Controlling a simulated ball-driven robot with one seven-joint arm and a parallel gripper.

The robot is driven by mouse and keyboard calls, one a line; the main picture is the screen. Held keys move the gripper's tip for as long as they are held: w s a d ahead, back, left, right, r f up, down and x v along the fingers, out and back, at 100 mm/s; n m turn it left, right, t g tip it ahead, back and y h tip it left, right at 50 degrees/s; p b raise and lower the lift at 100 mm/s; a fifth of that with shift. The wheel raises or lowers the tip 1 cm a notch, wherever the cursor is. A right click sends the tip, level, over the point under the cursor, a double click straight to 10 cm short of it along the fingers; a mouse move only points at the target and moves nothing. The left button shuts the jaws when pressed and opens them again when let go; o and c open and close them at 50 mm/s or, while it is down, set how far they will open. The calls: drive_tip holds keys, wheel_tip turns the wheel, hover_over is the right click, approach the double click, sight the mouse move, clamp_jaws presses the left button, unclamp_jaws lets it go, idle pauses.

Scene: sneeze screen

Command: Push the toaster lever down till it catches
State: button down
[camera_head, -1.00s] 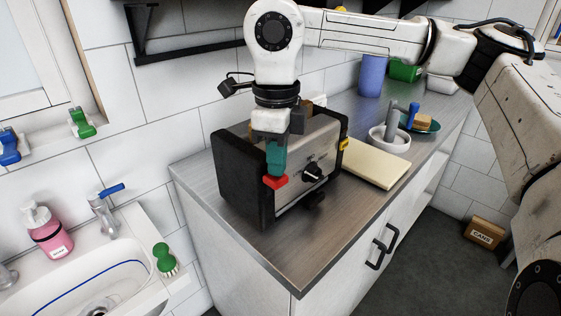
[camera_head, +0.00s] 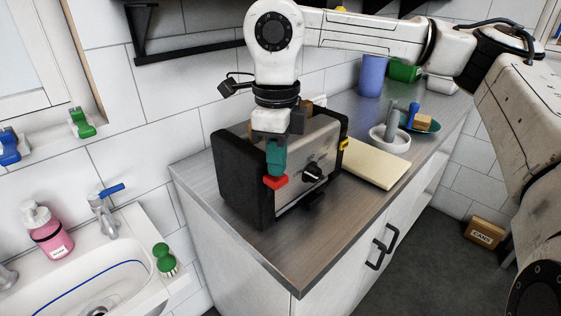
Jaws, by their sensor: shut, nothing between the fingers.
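The black and steel toaster (camera_head: 242,185) stands on the counter near its left end. Its red lever (camera_head: 275,182) sticks out on the front side, at the left of the steel panel with the black knob (camera_head: 313,173). My gripper (camera_head: 276,171) points straight down with its teal fingers shut and empty. The fingertips are right above the red lever; I cannot tell whether they touch it. The top of the toaster behind my gripper is partly hidden.
A sink (camera_head: 85,285) is at the left. The counter's front corner (camera_head: 298,270) is clear.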

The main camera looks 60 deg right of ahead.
sight(279, 179)
drive_tip(key=shift+f+b, duration=0.75)
drive_tip(key=shift+b, duration=0.2)
idle(0.9)
drive_tip(key=shift+f+b, duration=1.65)
drive_tip(key=shift+f, duration=0.2)
drive_tip(key=shift+r, duration=0.25)
drive_tip(key=shift+s, duration=0.1)
drive_tip(key=shift+s+r+p, duration=0.15)
drive_tip(key=shift+r+p, duration=0.1)
drive_tip(key=shift+p, duration=0.05)
drive_tip(key=shift+s+a+r+p, duration=0.2)
drive_tip(key=shift+s+a+r, duration=0.05)
drive_tip(key=shift+s+r, duration=0.35)
drive_tip(key=shift+s+a+r+p, duration=0.15)
drive_tip(key=shift+s+a+r, duration=0.05)
drive_tip(key=shift+s+r, duration=0.4)
